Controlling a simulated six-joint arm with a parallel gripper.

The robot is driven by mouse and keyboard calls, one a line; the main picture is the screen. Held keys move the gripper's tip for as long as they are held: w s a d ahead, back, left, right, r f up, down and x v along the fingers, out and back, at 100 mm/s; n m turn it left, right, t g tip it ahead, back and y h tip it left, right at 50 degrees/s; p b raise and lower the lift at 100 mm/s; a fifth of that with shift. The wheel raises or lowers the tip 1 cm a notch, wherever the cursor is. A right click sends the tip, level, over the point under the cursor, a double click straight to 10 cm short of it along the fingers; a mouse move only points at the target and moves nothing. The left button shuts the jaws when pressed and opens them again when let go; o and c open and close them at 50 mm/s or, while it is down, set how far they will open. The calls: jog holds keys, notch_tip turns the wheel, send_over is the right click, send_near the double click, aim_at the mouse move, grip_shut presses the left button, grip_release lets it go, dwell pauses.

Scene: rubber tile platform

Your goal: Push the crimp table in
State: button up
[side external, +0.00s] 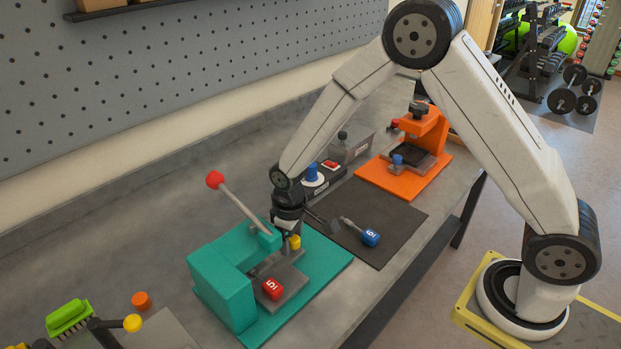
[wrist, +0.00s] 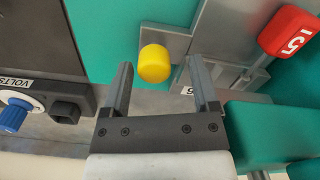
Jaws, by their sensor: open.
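The crimp press is a teal frame (side external: 222,283) with a red-ball lever (side external: 215,180) raised to the upper left. A yellow knob (side external: 295,242) stands at the table's far side. My gripper (side external: 289,228) is beside the knob, low over the press. In the wrist view, my open gripper (wrist: 160,82) has the yellow knob (wrist: 155,64) between its fingertips, with gaps on both sides. The red block (wrist: 289,31) shows at upper right there. The height difference is unclear.
A blue-headed part marked 6 (side external: 370,237) lies on a dark mat (side external: 400,218) to the right. A black box with a blue dial (side external: 311,174) and an orange press (side external: 420,170) stand behind. A green brush (side external: 68,318) is at front left.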

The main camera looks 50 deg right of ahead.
jog(key=shift+r, duration=0.15)
jog(key=shift+r, duration=3.8)
jog(key=shift+s+d+r, duration=0.15)
jog(key=shift+s+d, duration=0.1)
jog(key=shift+s, duration=0.1)
jog(key=s+d+r+m+t, duration=0.1)
jog(key=s+d, duration=0.2)
jog(key=s, duration=0.4)
jog(key=s+d+r+m+t, duration=0.1)
jog(key=s+d+m, duration=0.1)
jog(key=s+d, duration=0.2)
jog(key=shift+s+r+m+t, duration=0.3)
jog(key=shift+s+r, duration=0.1)
jog(key=shift+s, duration=1)
